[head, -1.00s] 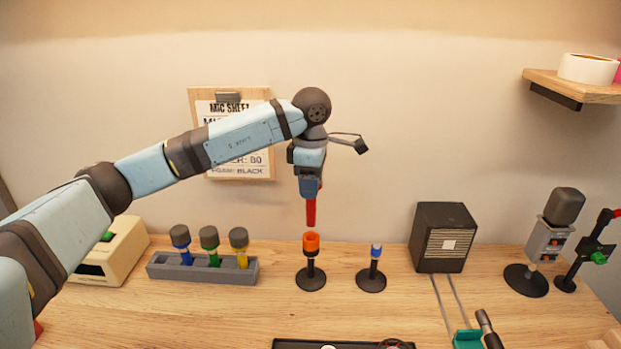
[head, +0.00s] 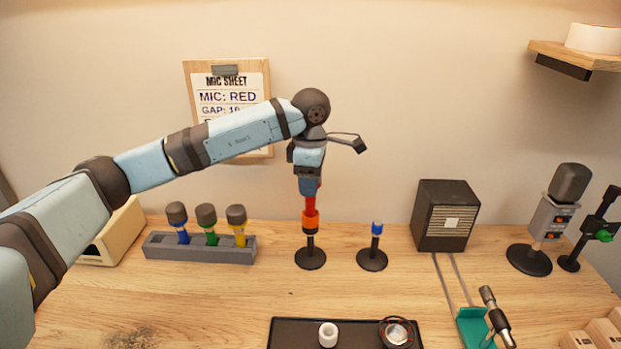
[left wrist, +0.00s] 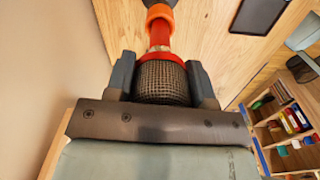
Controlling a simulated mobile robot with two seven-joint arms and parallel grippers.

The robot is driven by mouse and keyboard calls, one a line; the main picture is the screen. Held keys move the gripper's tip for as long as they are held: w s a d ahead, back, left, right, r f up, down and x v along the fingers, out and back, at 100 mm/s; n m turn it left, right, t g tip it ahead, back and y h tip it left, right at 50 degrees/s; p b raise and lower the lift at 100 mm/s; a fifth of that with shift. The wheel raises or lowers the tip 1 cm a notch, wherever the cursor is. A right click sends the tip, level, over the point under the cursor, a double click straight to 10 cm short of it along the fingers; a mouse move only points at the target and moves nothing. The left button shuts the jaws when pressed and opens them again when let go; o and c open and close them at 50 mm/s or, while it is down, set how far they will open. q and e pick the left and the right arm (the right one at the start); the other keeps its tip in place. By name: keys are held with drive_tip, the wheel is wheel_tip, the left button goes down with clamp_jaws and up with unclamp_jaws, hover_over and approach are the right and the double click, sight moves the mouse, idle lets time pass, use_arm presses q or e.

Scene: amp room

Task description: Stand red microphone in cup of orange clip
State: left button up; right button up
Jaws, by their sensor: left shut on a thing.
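The red microphone (head: 311,205) hangs upright, head up, from my left gripper (head: 311,188). In the left wrist view, the fingers of my left gripper (left wrist: 161,75) are shut on its dark mesh head (left wrist: 162,84), with the red handle (left wrist: 160,36) pointing away. The orange clip (head: 310,222) tops a black round-based stand on the table. The handle's lower end meets the orange cup (left wrist: 159,13) and appears to be inside it; the cup wall hides the tip, so the depth cannot be told. My right gripper is not in view.
A blue-topped stand (head: 376,245) is close on the right. A grey rack (head: 200,249) with blue, green and yellow microphones stands on the left. A dark speaker box (head: 445,216) is further right. A black tray (head: 345,325) lies in front.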

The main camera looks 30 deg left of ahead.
use_arm(q)
drive_tip(key=o, duration=1.2)
drive_tip(key=shift+c, duration=0.2)
drive_tip(key=shift+r, duration=0.1)
wheel_tip(320, 180, up, 14)
drive_tip(key=b, duration=0.1)
drive_tip(key=shift+s+f, duration=0.1)
drive_tip(key=shift+f, duration=0.15)
